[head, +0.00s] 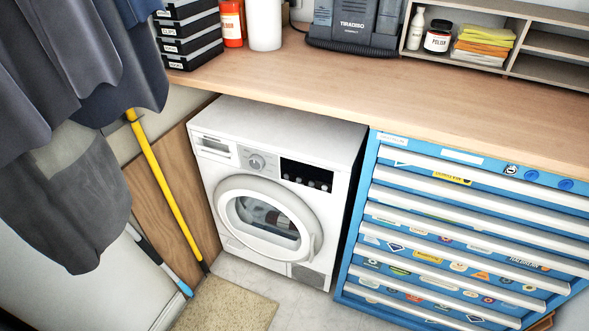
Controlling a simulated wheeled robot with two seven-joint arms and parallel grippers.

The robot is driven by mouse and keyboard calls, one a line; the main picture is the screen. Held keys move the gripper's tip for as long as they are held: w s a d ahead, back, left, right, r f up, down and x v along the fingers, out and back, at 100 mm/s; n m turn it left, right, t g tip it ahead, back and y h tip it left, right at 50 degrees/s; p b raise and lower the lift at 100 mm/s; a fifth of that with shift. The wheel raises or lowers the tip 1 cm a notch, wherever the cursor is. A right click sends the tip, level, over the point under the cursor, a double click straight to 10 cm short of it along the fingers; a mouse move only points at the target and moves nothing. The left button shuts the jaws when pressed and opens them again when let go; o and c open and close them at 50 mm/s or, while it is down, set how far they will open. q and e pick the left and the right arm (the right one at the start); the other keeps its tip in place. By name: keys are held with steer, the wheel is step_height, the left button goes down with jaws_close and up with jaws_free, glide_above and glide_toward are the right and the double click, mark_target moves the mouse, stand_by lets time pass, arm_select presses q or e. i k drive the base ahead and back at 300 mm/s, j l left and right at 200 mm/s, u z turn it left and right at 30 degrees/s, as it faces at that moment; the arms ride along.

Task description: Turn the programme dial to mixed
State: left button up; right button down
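The programme dial (257,162) is a round grey knob on the upper front panel of a white front-loading washing machine (277,110). It sits between the detergent drawer (214,148) and a dark display panel (306,176). The marks around the dial are too small to read, so I cannot tell its setting. The round door (268,222) below is shut, with dark and light items behind its glass. Neither of my grippers is in view.
A wooden worktop (330,85) runs above the machine. A blue drawer chest (364,190) with stickers stands close on its right. Dark clothes (75,190) hang at the left, near a yellow pole (165,185). A speckled mat (228,306) lies on the floor in front.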

mark_target(256, 162)
steer(key=i+u, duration=0.15)
steer(key=u, duration=0.35)
steer(key=i+l+u, duration=0.1)
steer(key=u, duration=0.4)
steer(key=i+l+u, duration=0.1)
steer(key=u, duration=0.4)
steer(key=l, duration=0.1)
